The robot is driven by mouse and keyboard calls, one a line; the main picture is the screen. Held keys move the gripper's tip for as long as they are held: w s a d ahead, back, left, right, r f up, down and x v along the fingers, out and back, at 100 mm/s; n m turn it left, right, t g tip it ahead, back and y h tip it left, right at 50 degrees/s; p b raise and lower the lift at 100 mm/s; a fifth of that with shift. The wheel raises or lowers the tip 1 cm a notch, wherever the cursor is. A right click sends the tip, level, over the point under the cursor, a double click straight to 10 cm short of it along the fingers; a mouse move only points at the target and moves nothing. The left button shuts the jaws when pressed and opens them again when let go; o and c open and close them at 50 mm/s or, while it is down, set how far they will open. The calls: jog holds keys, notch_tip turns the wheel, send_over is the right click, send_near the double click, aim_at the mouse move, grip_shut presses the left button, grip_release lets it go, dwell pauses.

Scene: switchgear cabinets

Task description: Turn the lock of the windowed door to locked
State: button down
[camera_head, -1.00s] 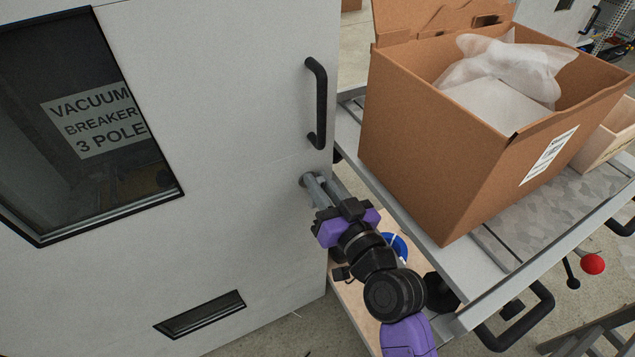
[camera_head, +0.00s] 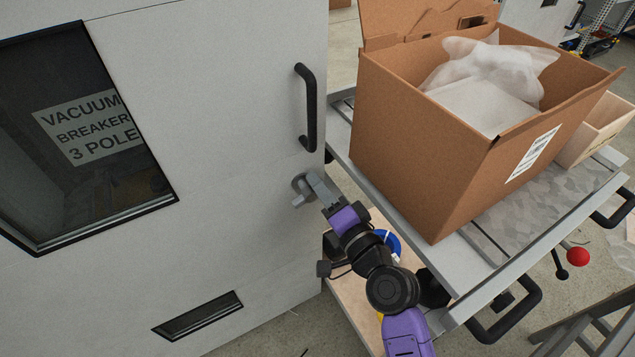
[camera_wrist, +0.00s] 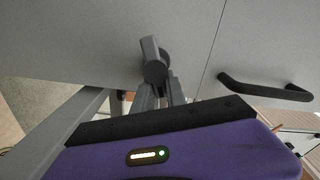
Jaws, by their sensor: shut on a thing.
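The windowed door (camera_head: 220,110) is a light grey panel with a dark window (camera_head: 80,125) that shows a "VACUUM BREAKER 3 POLE" label. Its lock (camera_head: 299,200) is a small grey knob near the door's right edge, below the black handle (camera_head: 308,108). My gripper (camera_head: 312,181) is at the lock, with its fingers shut on the knob. The fingers partly hide the knob in the head view.
A cart (camera_head: 465,300) with an open cardboard box (camera_head: 430,150) stands close on the right of the door and my arm. A wooden tray (camera_head: 598,130) is behind the box. A red-knobbed lever (camera_head: 577,257) is at the far right. A small vent window (camera_head: 198,315) is low on the door.

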jog(key=shift+d+f+m+p, duration=0.1)
jog(key=shift+f+m+p, duration=0.15)
jog(key=shift+m, duration=0.8)
jog(key=shift+f+m+p, duration=0.1)
jog(key=shift+f+m, duration=0.15)
jog(key=shift+m, duration=0.8)
jog(key=c, duration=1.4)
grip_release()
jog(key=shift+o, duration=0.2)
jog(key=v, duration=0.7)
jog(key=shift+s+d, duration=0.25)
jog(key=shift+s, duration=0.05)
